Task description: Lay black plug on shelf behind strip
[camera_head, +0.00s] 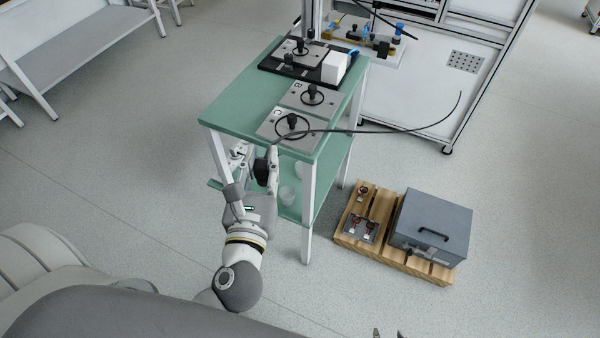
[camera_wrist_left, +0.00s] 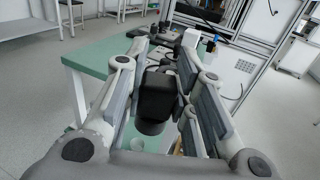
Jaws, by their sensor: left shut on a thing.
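My left gripper (camera_head: 262,162) is shut on the black plug (camera_head: 262,172), in front of the near edge of the green table. In the left wrist view the black plug (camera_wrist_left: 157,95) sits between the two grey finger pads of the left gripper (camera_wrist_left: 160,85). A thin black cable (camera_head: 390,130) runs from near the gripper, over the table corner, out to the right. The green lower shelf (camera_head: 312,205) lies under the tabletop, partly hidden by my arm and the table legs. I cannot make out a strip for certain. Two small tips at the bottom edge may be my right gripper (camera_head: 387,334).
On the green tabletop (camera_head: 235,105) stand grey plates with black knobs (camera_head: 292,121) and a white block (camera_head: 335,66). A wooden pallet (camera_head: 347,237) with a grey box (camera_head: 432,225) is on the floor at right.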

